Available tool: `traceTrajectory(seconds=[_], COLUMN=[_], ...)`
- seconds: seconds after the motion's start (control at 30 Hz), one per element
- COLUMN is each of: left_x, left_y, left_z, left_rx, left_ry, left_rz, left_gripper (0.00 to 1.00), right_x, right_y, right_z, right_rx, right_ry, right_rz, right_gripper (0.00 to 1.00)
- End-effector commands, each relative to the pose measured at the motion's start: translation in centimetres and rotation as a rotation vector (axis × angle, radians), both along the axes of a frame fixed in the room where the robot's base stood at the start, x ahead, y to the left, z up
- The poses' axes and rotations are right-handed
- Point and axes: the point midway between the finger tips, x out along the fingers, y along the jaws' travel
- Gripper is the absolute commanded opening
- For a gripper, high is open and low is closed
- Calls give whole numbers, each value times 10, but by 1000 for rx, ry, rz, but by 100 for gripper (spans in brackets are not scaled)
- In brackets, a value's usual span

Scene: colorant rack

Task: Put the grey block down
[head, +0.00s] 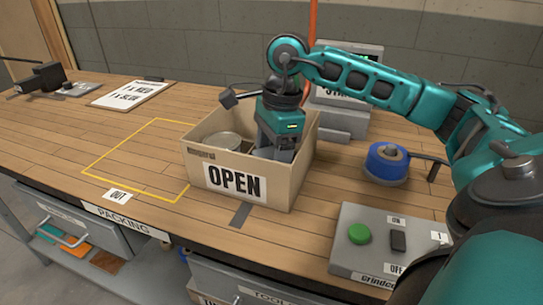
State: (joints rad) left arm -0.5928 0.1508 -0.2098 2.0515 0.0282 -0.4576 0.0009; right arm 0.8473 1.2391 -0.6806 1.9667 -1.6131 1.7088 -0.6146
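My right gripper (277,148) reaches down into the open-topped cardboard box (284,185) marked OPEN, in its right half. Its fingers are mostly hidden by the box's front wall and by its own teal body. A small grey surface shows beside the fingers inside the box. I cannot tell whether it is the grey block or part of the gripper, nor whether the fingers are open or shut. No grey block shows clearly elsewhere. My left gripper is not in view.
A round pale item (222,141) lies in the box's left half. A yellow-outlined area (135,160) on the bench is empty. A blue spool (387,163) and a grey control box (372,262) with a green button stand to the right. A grey stand (345,115) is behind.

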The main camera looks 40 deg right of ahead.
Motion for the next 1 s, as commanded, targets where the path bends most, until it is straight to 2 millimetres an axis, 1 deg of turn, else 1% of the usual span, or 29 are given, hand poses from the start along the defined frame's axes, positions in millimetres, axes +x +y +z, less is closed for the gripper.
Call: traceTrajectory(seconds=[0.23, 0.37, 0.47, 0.5, 0.57, 0.6, 0.87, 1.0], left_x=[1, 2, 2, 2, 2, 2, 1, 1], left_y=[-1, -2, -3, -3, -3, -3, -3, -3], left_z=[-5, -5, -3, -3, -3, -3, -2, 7], left_rx=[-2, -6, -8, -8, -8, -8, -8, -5], left_ry=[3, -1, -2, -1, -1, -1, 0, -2], left_rz=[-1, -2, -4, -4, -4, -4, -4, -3], left_gripper=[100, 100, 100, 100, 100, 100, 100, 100], right_x=[0, 0, 0, 0, 0, 0, 0, 0], right_y=[0, 0, 0, 0, 0, 0, 0, 0], right_z=[-9, -13, -12, -12, -12, -11, -9, 4], right_rx=[0, 0, 0, 0, 0, 0, 0, 1], right_ry=[0, 0, 0, 0, 0, 0, 0, -1], right_rz=[0, 0, 0, 0, 0, 0, 0, 0], right_gripper=[39, 39, 39, 70, 76, 78, 78, 78])
